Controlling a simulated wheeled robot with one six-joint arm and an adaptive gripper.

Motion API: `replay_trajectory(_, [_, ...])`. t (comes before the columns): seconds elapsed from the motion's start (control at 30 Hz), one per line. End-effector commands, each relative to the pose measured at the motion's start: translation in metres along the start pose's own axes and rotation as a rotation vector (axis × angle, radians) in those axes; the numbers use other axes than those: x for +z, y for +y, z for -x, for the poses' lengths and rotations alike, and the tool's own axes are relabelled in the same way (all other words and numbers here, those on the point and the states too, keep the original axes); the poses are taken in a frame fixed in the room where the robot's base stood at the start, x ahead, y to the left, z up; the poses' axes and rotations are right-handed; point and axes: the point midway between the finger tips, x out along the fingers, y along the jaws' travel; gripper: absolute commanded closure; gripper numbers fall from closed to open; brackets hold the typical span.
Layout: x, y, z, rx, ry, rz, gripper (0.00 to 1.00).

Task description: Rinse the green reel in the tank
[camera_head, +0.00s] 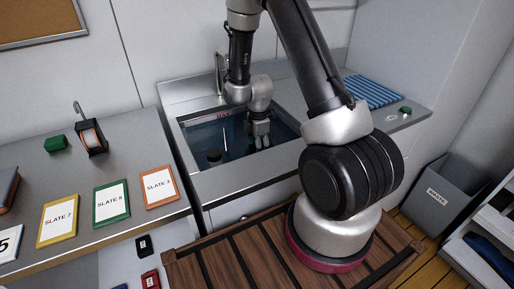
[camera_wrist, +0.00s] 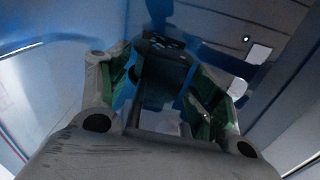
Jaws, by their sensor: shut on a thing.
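The tank (camera_head: 186,135) is a metal basin of dark blue water set into the counter. My gripper (camera_head: 262,142) points down into the tank, right of its middle. In the wrist view, my gripper (camera_wrist: 165,105) is shut around a dark thing with green on both sides, seen through a blue tint. I take this to be the green reel (camera_wrist: 165,65); its shape is unclear, and in the head view it is hidden by the fingers and water.
A small black cylinder (camera_head: 213,155) shows in the tank's left part. A blue ribbed mat (camera_head: 372,91) and a small green item (camera_head: 405,110) are on the right counter. Slates, a green block (camera_head: 56,143) and a black holder with orange (camera_head: 91,138) occupy the left counter.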

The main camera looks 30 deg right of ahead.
Motion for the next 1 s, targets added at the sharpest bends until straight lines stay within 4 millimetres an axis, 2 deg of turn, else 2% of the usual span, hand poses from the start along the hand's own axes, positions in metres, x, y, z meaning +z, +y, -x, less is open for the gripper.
replay_trajectory(0.53, [0.018,0.002,0.0,0.0,0.0,-0.001,0.67])
replay_trajectory(1.0, [0.016,0.002,0.0,0.0,0.0,0.001,0.67])
